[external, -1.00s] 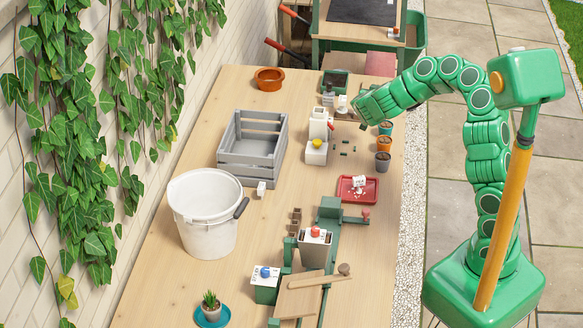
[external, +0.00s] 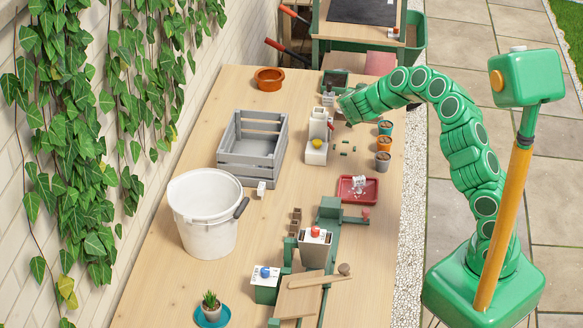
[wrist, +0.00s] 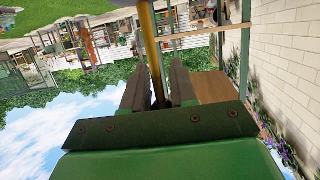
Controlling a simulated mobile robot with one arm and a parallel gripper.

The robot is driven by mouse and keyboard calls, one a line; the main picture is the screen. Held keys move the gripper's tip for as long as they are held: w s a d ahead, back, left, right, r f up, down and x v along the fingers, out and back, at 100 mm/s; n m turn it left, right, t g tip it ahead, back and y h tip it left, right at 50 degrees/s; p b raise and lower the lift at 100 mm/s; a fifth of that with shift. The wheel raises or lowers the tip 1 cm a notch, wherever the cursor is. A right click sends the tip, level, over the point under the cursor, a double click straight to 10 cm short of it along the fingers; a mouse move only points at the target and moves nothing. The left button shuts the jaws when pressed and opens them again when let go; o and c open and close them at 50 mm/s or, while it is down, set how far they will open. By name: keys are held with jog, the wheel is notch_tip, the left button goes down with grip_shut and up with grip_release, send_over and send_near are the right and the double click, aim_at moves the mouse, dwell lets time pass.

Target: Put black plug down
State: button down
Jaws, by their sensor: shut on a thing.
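My gripper (external: 342,106) is at the far right part of the table, above the tabletop near the white dispenser. In the wrist view my gripper (wrist: 157,88) has its two dark fingers shut on a narrow dark thing, the black plug (wrist: 160,92). Only a small part of the plug shows there, and a yellow-brown bar rises behind it. In the external view the plug cannot be made out, being hidden by my gripper or too small.
A white dispenser with a yellow knob (external: 316,146) stands left of my gripper. Several small pots (external: 384,144) line the right edge. Small green pieces (external: 344,154) lie between. A grey crate (external: 246,158), white bucket (external: 208,222) and red tray (external: 346,196) stand nearer. Bare wood shows around the crate.

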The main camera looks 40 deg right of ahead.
jog(key=shift+w+d+f, duration=0.15)
jog(key=shift+w+f, duration=0.6)
jog(key=shift+f, duration=0.7)
jog(key=shift+w+d+f, duration=0.1)
jog(key=shift+w+f, duration=0.7)
jog(key=shift+f, duration=0.65)
jog(key=shift+w+d+f, duration=0.15)
jog(key=shift+w+f, duration=0.6)
jog(key=shift+f, duration=0.7)
jog(key=shift+f, duration=0.3)
jog(key=c, duration=0.8)
grip_release()
jog(key=shift+r, duration=0.1)
jog(key=shift+r, duration=0.2)
jog(key=shift+s+a+r, duration=0.1)
jog(key=shift+s+a, duration=0.25)
jog(key=shift+a, duration=0.2)
jog(key=v, duration=1)
jog(key=shift+s+a+r, duration=0.2)
jog(key=shift+s+r, duration=0.05)
